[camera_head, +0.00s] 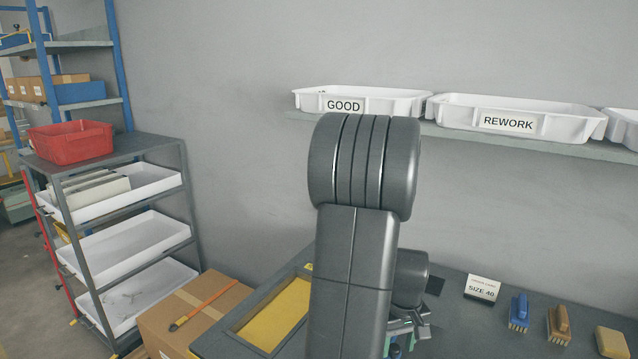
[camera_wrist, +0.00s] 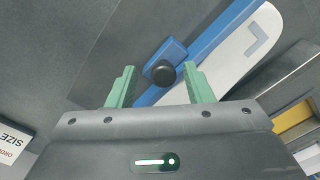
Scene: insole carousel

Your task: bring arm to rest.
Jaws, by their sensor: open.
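My gripper (camera_wrist: 161,85) is open, with its two green fingers spread apart in the wrist view. A black round knob (camera_wrist: 162,72) on a blue block (camera_wrist: 172,54) shows in the gap between the fingertips; I cannot tell how far beyond them it lies. A white insole-like piece with an L-shaped mark (camera_wrist: 245,40) lies along a blue edge behind it. Only a small part of the green gripper (camera_head: 418,327) shows low beside the arm.
GOOD (camera_head: 385,104) and REWORK (camera_head: 560,124) trays stand on a wall shelf. A size card (camera_head: 482,289), a blue brush (camera_head: 518,311) and a tan brush (camera_head: 558,324) are on the bench at right. A cardboard box (camera_head: 170,322) and a rack with a red bin (camera_head: 72,141) stand left.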

